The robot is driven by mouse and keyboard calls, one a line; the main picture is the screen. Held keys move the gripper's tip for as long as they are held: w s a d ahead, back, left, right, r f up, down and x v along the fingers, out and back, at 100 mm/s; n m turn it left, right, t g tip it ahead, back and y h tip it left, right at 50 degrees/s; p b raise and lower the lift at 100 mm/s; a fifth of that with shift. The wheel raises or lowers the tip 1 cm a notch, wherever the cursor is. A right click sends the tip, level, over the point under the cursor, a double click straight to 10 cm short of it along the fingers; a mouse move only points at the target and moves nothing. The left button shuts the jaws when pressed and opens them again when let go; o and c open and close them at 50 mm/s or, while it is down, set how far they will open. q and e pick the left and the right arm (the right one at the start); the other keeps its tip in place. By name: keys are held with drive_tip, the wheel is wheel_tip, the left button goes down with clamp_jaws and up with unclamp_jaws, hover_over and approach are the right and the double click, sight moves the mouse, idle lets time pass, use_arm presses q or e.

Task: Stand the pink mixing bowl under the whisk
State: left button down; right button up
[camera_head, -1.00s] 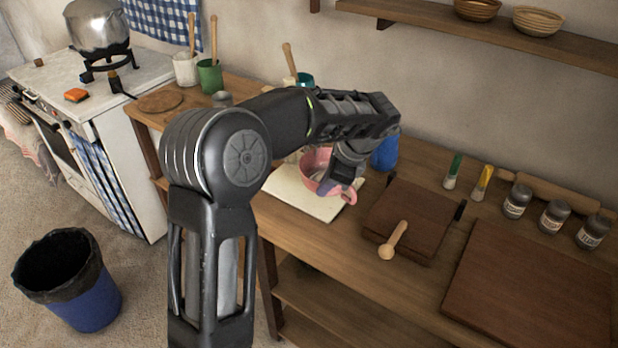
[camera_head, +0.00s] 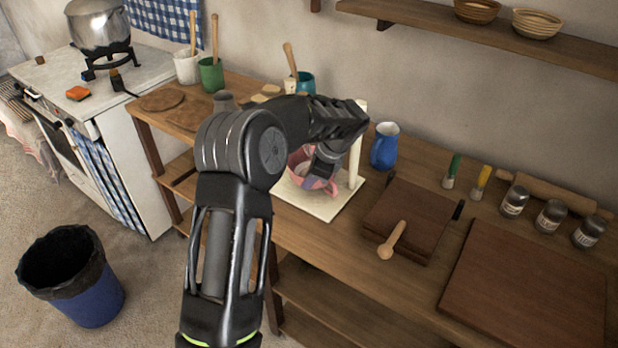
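The pink mixing bowl (camera_head: 297,158) is at a cream stand, above or on its flat base (camera_head: 318,206); I cannot tell whether it touches. The stand's upright post (camera_head: 355,165) rises just right of the bowl. My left gripper (camera_head: 326,180) reaches down at the bowl's right front side and appears shut on it; the fingertips are partly hidden. My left arm covers the upper part of the stand. The whisk cannot be made out clearly; something pale shows inside the bowl. My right gripper is out of view.
A blue jug (camera_head: 385,146) stands right of the post. Several jars (camera_head: 514,202) and a rolling pin (camera_head: 556,194) line the back. Pots (camera_head: 211,75) with utensils stand at the left.

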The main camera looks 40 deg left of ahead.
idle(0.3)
use_arm(q)
drive_tip(key=c, duration=2.1)
unclamp_jaws()
drive_tip(key=shift+f, duration=0.2)
drive_tip(key=o, duration=0.5)
drive_tip(key=shift+r, duration=0.1)
drive_tip(key=b+v, duration=0.1)
drive_tip(key=v, duration=1.1)
drive_tip(key=shift+a+r+b, duration=0.1)
drive_tip(key=shift+b, duration=0.2)
